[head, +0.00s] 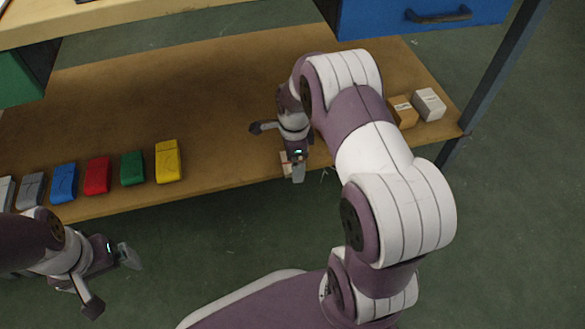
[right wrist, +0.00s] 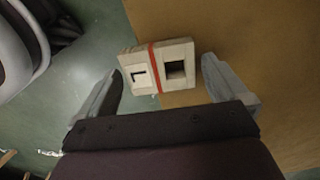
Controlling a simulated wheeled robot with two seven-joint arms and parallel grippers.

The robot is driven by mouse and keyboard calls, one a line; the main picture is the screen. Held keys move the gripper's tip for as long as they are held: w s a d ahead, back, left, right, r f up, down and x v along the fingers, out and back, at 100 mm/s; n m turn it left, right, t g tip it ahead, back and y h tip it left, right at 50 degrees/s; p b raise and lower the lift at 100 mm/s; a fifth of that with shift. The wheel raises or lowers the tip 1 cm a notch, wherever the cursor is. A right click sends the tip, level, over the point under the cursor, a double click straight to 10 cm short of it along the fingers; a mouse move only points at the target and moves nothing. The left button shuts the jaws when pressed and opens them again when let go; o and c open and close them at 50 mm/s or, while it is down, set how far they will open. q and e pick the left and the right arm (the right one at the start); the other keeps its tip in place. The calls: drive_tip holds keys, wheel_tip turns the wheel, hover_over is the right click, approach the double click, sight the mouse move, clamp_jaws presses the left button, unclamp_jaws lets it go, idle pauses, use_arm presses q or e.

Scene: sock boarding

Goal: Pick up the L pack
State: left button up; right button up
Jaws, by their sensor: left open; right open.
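The L pack (right wrist: 139,76) is a pale block with a black letter L, a red band and a dark square opening, at the shelf's front edge in the right wrist view. In the head view only a small pale part of it (head: 284,167) shows beside my right gripper (head: 296,171). My right gripper (right wrist: 162,72) is open, with one finger on each side of the pack and visible gaps between. Whether it touches the pack at any point is unclear. My left gripper (head: 126,257) is open and empty in front of the shelf at the lower left.
On the brown shelf (head: 215,100), yellow (head: 168,161), green (head: 132,168), red (head: 97,175) and blue (head: 63,183) packs and grey ones stand in a row at left. A tan box (head: 403,112) and a white box (head: 429,104) stand at right. A grey post (head: 500,75) rises at right.

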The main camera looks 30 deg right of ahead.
drive_tip(key=shift+r, duration=0.1)
drive_tip(key=c, duration=1)
drive_tip(key=shift+r, duration=0.1)
